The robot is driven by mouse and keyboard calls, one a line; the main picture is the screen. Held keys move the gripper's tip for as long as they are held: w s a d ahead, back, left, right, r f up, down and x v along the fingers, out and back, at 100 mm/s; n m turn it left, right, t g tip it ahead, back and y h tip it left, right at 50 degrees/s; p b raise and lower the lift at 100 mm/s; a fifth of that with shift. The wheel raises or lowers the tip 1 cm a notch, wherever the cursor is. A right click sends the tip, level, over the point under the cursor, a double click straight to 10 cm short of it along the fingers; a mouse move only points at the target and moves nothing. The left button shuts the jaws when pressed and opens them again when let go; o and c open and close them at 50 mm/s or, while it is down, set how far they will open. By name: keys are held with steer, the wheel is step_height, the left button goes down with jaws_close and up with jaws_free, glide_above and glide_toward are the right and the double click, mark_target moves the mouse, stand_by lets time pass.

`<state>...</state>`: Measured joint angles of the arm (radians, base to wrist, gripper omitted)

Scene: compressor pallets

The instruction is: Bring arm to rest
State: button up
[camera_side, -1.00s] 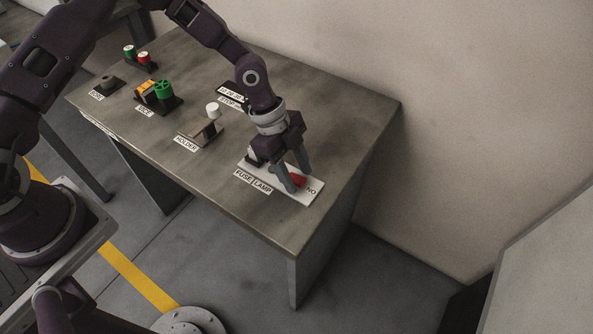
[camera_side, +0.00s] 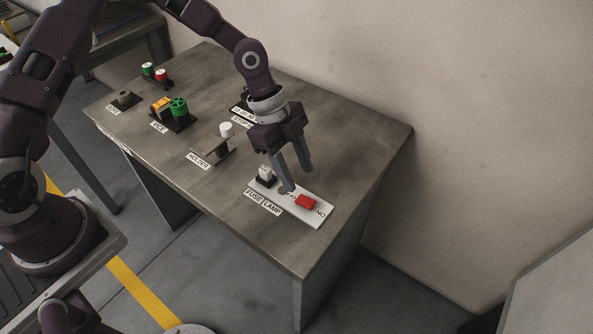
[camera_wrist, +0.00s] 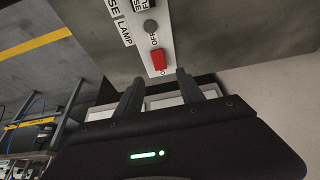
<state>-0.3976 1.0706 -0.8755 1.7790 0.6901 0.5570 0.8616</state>
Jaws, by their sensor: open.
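My gripper (camera_side: 297,179) is open and empty, pointing down just above and behind the white fuse and lamp panel (camera_side: 318,217) at the table's front right. In the wrist view my gripper (camera_wrist: 156,83) shows two spread dark fingers with nothing between them. A pale fuse piece (camera_side: 265,173) stands in a black base at the panel's left end. A grey round lamp part (camera_wrist: 150,27) lies between them, partly hidden by a finger in the side view.
The grey table (camera_side: 250,235) carries a holder with a white knob (camera_side: 226,129), a vice with a green wheel (camera_side: 178,106), a dark round part (camera_side: 124,97) and green and red buttons (camera_side: 160,75). A wall rises behind.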

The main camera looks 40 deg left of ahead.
steer(key=s+a+r+n+t+y, duration=0.1)
steer(key=s+a+r+n+y, duration=0.25)
steer(key=a+r, duration=0.35)
steer(key=s+a+r+n+t+y, duration=0.15)
steer(key=s+a+r+n, duration=0.25)
steer(key=r, duration=0.4)
steer(key=s+a+r+n+t, duration=0.1)
steer(key=s+r+n, duration=0.3)
steer(key=s, duration=0.4)
steer(key=s+a+r+n+t, duration=0.1)
steer(key=s+r+n+t, duration=0.1)
steer(key=s+r+n, duration=0.3)
steer(key=s+n, duration=0.1)
steer(key=s, duration=0.2)
steer(key=shift+r, duration=0.25)
